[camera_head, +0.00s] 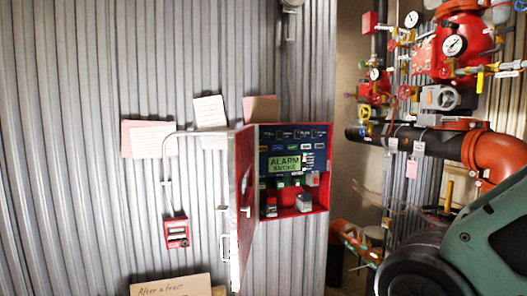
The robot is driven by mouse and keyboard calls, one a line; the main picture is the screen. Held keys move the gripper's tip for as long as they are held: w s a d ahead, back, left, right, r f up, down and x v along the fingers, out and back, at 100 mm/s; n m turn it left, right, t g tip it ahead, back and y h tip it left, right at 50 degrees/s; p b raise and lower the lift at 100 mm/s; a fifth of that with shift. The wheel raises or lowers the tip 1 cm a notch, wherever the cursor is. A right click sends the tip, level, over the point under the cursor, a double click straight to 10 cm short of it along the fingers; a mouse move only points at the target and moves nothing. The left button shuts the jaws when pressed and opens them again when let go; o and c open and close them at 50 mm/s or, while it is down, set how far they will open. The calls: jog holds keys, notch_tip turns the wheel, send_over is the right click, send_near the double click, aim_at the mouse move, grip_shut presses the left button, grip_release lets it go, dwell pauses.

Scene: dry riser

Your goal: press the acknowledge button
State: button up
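A red alarm cabinet (322,190) hangs on the corrugated metal wall, right of the middle. Its red door (244,205) stands open, swung out toward me on the left side. Inside is a blue control panel (268,138) with a lit green display (285,165) reading "ALARM SMOKE". Small keys or labels sit around the display, too small to read, so I cannot tell which is the acknowledge button. Below the display are green and grey parts in the cabinet. My green and black arm fills the lower right corner; my gripper is not in view.
A red call point (177,232) is on the wall, left of the door. Paper notes (150,140) are fixed above it. Red valves, gauges (454,45) and a black pipe (420,140) crowd the right. A cardboard sign (170,286) stands at the bottom.

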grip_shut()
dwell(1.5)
